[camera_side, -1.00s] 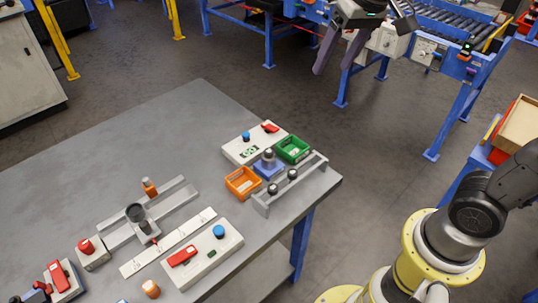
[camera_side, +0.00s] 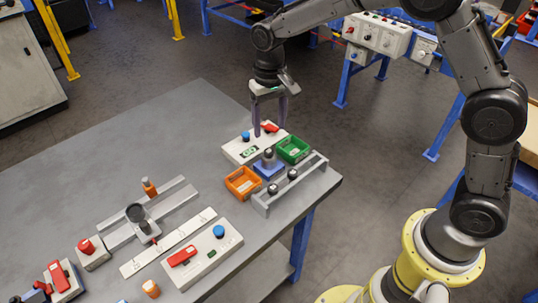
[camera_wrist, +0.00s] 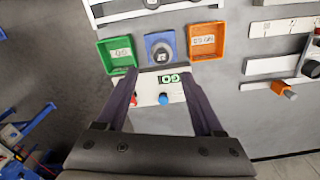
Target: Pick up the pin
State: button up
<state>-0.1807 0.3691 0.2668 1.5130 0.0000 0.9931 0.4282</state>
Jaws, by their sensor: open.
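My gripper (camera_side: 270,129) is open and empty, pointing down over the far part of the grey table; it also shows in the wrist view (camera_wrist: 158,77). Its fingers are above a white box (camera_side: 241,152) with a blue button and a red switch. A short, grey, round-topped piece (camera_side: 269,154), likely the pin, stands in a blue block (camera_side: 266,172) just in front of the gripper. In the wrist view this piece (camera_wrist: 162,54) and the blue block (camera_wrist: 151,39) lie beyond the fingertips. I cannot tell whether two dark-topped pieces (camera_side: 273,189) in the grey rack are pins too.
A green bin (camera_side: 304,150) and an orange bin (camera_side: 230,187) flank the blue block closely. The grey rack (camera_side: 318,172) stands by the table edge. A second white box (camera_side: 228,240), a rail (camera_side: 185,193) and a red button (camera_side: 86,245) are nearer. The table's left is clear.

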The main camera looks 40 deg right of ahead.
aim_at(269, 151)
jog(key=shift+a+f, duration=0.15)
jog(key=shift+f, duration=3.7)
grip_shut()
